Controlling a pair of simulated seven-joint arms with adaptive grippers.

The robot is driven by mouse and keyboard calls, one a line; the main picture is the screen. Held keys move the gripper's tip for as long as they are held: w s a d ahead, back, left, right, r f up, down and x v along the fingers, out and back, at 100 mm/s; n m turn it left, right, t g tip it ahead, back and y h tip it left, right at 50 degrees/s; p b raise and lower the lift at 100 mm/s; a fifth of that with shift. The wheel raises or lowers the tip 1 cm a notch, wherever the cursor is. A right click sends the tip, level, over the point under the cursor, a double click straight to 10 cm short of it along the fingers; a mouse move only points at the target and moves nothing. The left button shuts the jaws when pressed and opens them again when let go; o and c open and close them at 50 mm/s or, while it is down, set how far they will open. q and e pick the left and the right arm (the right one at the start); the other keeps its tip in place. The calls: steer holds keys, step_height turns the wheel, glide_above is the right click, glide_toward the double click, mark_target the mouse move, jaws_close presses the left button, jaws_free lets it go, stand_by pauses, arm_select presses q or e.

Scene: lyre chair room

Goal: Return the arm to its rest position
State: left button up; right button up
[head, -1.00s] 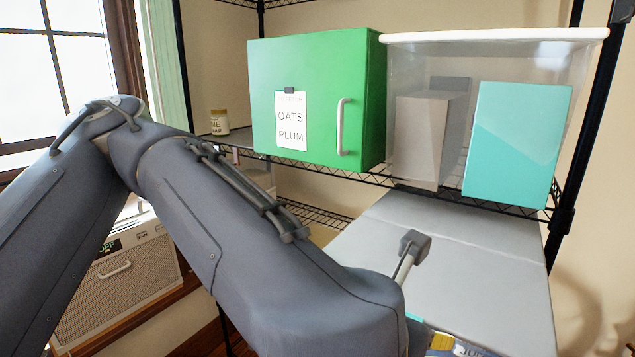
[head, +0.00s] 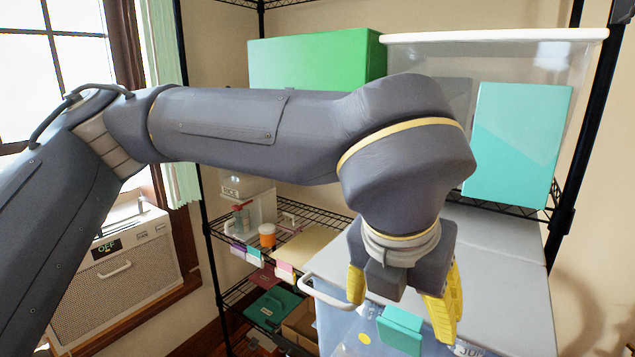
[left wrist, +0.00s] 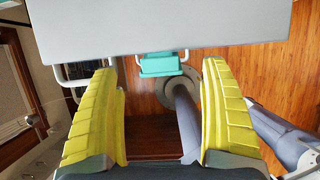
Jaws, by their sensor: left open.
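My left arm reaches in from the left of the head view and bends down in front of the wire shelf. My left gripper (head: 401,312) points downward, with its yellow fingers spread apart. Nothing is held between them. The left wrist view shows the two yellow fingers wide apart (left wrist: 160,85), with the floor beyond and a teal latch (left wrist: 162,65) between their tips. In the head view, the teal latch (head: 400,330) on the large grey-lidded bin (head: 495,255) appears just below the gripper. My right gripper is not in view.
A green box (head: 310,60) stands on the upper shelf, partly hidden by my arm. Beside it is a clear tub (head: 495,37) with a teal box (head: 515,140). Lower wire shelves hold an orange-and-white jar (head: 267,236) and small items. A heater-like unit (head: 130,265) stands by the window.

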arm_select(q)
steer(key=v, duration=1.3)
steer(key=shift+d+r+g, duration=0.15)
steer(key=shift+d+g, duration=0.25)
steer(key=shift+c, duration=0.2)
stand_by(0.8)
